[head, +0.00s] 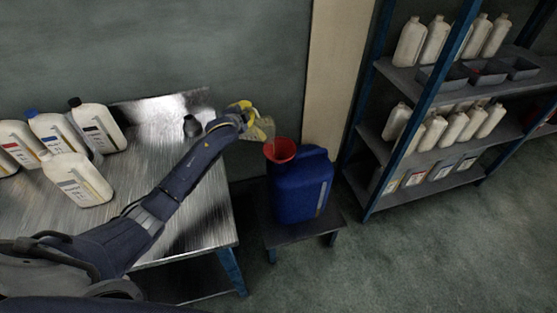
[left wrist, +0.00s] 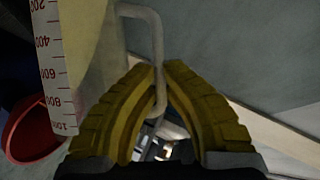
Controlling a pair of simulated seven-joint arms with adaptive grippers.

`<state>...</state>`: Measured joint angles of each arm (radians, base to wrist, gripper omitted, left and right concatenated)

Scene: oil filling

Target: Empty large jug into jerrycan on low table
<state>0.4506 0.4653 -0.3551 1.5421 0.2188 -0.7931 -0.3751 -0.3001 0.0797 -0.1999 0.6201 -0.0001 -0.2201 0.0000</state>
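The translucent jug (head: 262,130) is up in the air above the low table. It looks tilted, with its lower edge close over the red funnel (head: 280,150). The funnel stands in the top of the blue jerrycan (head: 300,190) on the low table (head: 285,232). My left gripper (head: 244,110) is shut on the jug's handle. In the left wrist view, the yellow fingers (left wrist: 160,105) close around the handle, the jug's red scale (left wrist: 52,65) shows, and the funnel (left wrist: 28,130) is just beyond its 1000 end. I cannot tell how much liquid is inside. My right gripper is out of view.
A metal table (head: 165,225) at left holds several white bottles (head: 78,180) and a small dark vessel (head: 193,126). A blue-framed shelf (head: 420,195) with bottles and grey bins stands at right. The floor between the low table and front edge is clear.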

